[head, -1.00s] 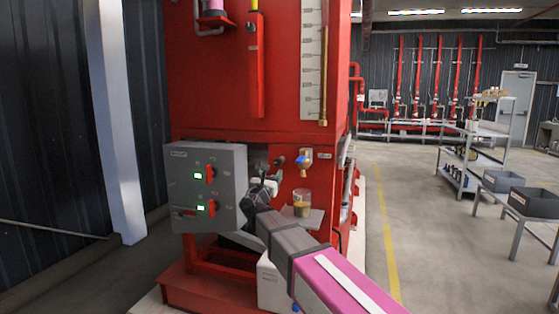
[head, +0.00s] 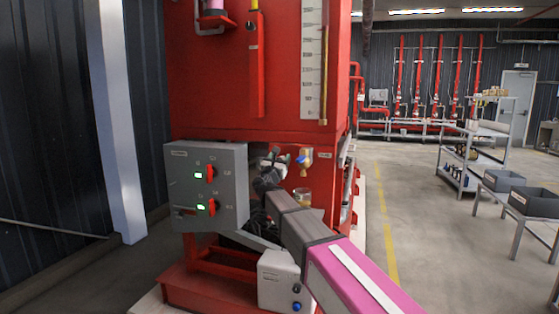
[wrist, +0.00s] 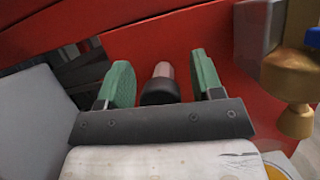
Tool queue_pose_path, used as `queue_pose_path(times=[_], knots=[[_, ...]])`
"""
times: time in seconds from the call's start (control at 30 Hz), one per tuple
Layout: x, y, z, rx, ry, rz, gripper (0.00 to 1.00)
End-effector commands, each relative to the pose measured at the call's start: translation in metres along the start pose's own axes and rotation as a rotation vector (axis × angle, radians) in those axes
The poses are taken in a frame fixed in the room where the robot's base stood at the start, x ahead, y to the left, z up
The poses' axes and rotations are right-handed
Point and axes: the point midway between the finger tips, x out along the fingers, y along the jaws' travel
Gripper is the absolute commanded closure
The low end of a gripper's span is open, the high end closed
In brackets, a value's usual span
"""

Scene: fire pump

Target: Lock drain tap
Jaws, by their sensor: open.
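The drain tap (head: 305,157) is brass with a blue handle, on the front of the red cabinet in the head view. In the wrist view its brass body (wrist: 288,75) and part of its blue handle are at the right edge. My gripper (wrist: 163,76) has two green fingertips, apart, beside the tap on its left. A short dark rod with a pinkish end (wrist: 163,70) shows between the fingertips; I cannot tell whether it touches them. In the head view my gripper (head: 281,157) is small and close to the tap.
A grey control box (head: 205,185) with red switches and green displays is left of my gripper. A white box (head: 279,280) sits low down.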

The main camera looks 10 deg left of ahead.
Motion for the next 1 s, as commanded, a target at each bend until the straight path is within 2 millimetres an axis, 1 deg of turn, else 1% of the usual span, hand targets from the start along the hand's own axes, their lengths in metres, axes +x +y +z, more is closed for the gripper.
queue_pose_path(times=[0.03, 0.07, 0.1, 0.13, 0.17, 0.37, 0.57, 0.77, 1.0], knots=[[-0.0002, 0.0000, 0.0000, 0.000, 0.000, 0.000, 0.49], [-0.0002, 0.0000, 0.0000, 0.000, 0.000, 0.000, 0.59], [-0.0002, 0.0000, 0.0000, 0.000, 0.000, 0.000, 0.72], [-0.0003, 0.0000, 0.0000, 0.000, 0.000, 0.000, 0.82], [-0.0003, 0.0000, 0.0000, 0.000, 0.000, 0.000, 0.89], [-0.0003, 0.0000, -0.0001, 0.004, 0.000, -0.002, 0.89], [-0.0003, -0.0002, -0.0002, 0.046, 0.000, -0.021, 0.89], [-0.0004, -0.0006, -0.0004, 0.156, 0.000, -0.065, 0.89], [-0.0004, -0.0029, -0.0010, 0.356, 0.000, -0.148, 0.89]])
